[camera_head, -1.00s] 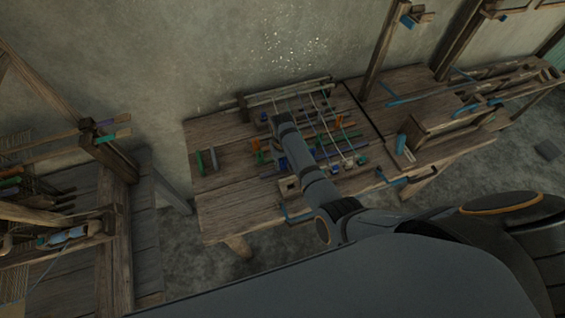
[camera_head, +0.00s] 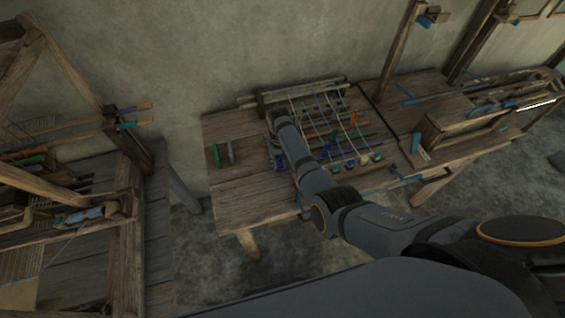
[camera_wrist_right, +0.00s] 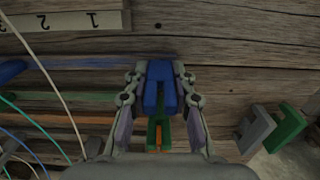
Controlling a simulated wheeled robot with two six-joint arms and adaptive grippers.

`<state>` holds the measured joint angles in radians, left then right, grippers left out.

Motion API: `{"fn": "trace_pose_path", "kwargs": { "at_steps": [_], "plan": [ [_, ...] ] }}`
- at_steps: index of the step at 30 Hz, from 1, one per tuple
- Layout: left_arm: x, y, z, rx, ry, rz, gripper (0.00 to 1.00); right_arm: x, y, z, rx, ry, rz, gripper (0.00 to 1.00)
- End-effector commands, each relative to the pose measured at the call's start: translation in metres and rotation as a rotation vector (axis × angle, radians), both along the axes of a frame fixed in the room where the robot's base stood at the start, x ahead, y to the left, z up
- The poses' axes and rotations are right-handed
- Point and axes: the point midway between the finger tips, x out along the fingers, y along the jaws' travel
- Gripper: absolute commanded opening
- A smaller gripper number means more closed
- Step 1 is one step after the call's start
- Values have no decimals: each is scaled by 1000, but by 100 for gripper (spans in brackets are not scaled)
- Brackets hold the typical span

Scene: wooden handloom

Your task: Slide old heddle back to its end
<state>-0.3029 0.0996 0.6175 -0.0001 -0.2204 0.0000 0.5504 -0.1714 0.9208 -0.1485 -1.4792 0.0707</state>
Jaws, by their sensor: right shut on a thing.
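In the wrist view, my right gripper (camera_wrist_right: 159,82) is shut on a blue forked heddle (camera_wrist_right: 162,92), with a finger on each side. A green piece (camera_wrist_right: 154,130) with an orange piece (camera_wrist_right: 158,142) shows close to it between the fingers; whether they are joined is hidden. In the head view, my right arm reaches over the wooden worktable (camera_head: 240,197), and its wrist covers most of the gripper. Strings (camera_head: 345,125) and several coloured bars (camera_head: 350,137) lie to the right of the wrist. My left gripper is not in view.
A grey block (camera_wrist_right: 255,132) and a green block (camera_wrist_right: 288,129) stand at the right in the wrist view. A numbered strip (camera_wrist_right: 70,20) lies at its upper left. A wooden box (camera_head: 462,128) stands right.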

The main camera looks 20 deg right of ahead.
Motion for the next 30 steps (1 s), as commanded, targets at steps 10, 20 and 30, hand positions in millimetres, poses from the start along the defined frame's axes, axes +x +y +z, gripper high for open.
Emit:
{"fn": "trace_pose_path", "kwargs": {
  "at_steps": [10, 20, 30],
  "plan": [
    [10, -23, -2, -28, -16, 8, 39, -1, 3, -1, 7, 1, 2, 47],
    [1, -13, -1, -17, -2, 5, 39, 0, 2, 3, 4, -2, 1, 47],
    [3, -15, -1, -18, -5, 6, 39, 1, 3, 74, 5, -4, 2, 47]
  ]
}}
